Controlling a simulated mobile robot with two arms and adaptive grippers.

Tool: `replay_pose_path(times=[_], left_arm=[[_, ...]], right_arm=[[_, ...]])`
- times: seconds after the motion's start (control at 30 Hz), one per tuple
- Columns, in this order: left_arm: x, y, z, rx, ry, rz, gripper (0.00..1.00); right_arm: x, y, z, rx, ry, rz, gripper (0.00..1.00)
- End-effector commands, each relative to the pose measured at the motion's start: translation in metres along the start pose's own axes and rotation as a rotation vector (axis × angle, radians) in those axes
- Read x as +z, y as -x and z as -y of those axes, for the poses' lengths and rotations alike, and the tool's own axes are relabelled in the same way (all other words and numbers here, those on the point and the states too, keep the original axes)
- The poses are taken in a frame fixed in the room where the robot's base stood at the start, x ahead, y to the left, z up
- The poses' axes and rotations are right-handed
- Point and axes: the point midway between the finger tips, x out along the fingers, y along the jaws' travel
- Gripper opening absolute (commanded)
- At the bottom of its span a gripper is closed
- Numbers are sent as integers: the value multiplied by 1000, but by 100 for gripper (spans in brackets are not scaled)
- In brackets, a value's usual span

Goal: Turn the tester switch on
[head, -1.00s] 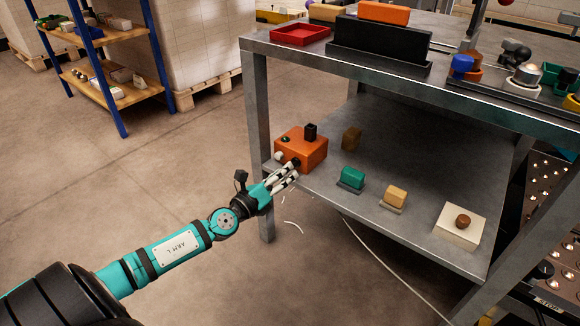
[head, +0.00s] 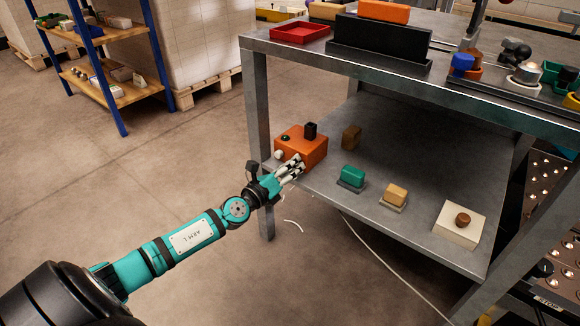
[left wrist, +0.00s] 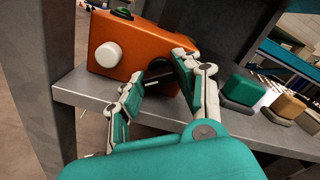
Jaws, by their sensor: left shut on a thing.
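The tester is an orange box (head: 311,152) on the lower shelf near its left end; it also shows in the left wrist view (left wrist: 142,38). A round white knob (left wrist: 108,54) sits on its front, with a dark round part (left wrist: 158,71) to the right of it. A small green-and-black part (left wrist: 122,14) and a black block (head: 310,130) are on its top. My left gripper (head: 296,163) is at the box's front, its fingers either side of the dark part and shut on it. The fingers partly hide that part. My right gripper is not in view.
A green block (head: 352,174), a yellow block (head: 396,193) and a white box with a brown knob (head: 462,219) stand on the shelf to the right. A brown block (head: 351,137) is behind. The grey table leg (head: 258,130) stands close left of the tester.

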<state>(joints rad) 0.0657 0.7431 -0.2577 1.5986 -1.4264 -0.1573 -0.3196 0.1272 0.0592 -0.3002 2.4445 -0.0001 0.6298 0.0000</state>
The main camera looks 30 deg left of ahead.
Motion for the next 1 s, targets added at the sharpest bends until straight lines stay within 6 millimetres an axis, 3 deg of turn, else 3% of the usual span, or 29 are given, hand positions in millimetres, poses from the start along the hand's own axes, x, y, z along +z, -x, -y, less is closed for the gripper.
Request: replay_pose_path(times=[0.4,0.73,0.77,0.83,1.0], left_arm=[[1,0,-1,0,-296,-1,1],[0,0,-1,0,-323,-1,1],[1,0,-1,0,-322,0,36],[1,0,-1,0,-322,0,43],[1,0,-1,0,-320,0,43]], right_arm=[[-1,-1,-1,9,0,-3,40],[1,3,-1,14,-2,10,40],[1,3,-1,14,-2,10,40],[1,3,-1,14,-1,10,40],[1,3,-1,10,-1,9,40]])
